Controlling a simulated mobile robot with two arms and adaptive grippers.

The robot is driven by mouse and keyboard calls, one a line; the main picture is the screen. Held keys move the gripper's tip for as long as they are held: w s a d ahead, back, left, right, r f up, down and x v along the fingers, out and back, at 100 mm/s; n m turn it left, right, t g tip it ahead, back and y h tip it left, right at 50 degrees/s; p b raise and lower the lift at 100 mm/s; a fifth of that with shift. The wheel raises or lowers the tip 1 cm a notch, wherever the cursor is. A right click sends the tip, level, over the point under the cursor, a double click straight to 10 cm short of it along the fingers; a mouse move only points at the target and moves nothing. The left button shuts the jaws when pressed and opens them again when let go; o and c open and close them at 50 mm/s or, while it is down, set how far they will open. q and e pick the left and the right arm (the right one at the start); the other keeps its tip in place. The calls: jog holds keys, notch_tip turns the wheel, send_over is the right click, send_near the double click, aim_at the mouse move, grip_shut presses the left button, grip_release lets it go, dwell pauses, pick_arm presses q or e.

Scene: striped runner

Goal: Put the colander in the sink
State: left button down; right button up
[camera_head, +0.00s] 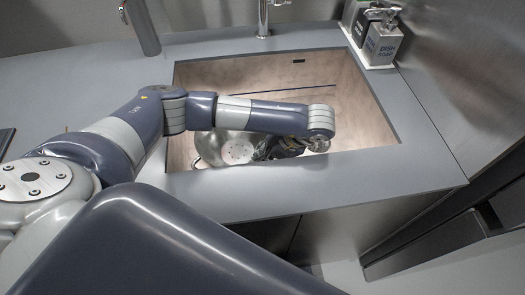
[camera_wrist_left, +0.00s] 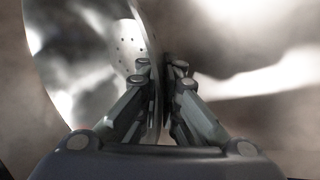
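The colander (camera_head: 213,146) is a shiny metal bowl with small holes, inside the sink (camera_head: 336,75) near its front left. My left arm crosses over the sink and partly hides the colander. My left gripper (camera_head: 262,153) is down in the basin at the colander's right side. In the left wrist view the colander (camera_wrist_left: 85,65) stands tilted, with its edge between the two fingers of the gripper (camera_wrist_left: 161,67), which are close together on it. Whether the colander touches the sink floor I cannot tell. My right gripper is not in view.
A faucet (camera_head: 263,18) stands behind the sink. A dish soap dispenser (camera_head: 382,45) and other items stand at the back right corner. A grey cylinder (camera_head: 141,27) stands at the back left. The counter (camera_head: 60,95) left of the sink is mostly clear.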

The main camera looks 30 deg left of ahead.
pick_arm(q)
jog(key=c, duration=1.8)
grip_release()
jog(key=shift+r, duration=0.1)
jog(key=shift+w+d+r, duration=0.1)
jog(key=shift+d+r, duration=0.1)
jog(key=shift+r, duration=0.15)
jog(key=p+v, duration=0.2)
jog(key=v, duration=0.9)
jog(key=shift+d, duration=0.15)
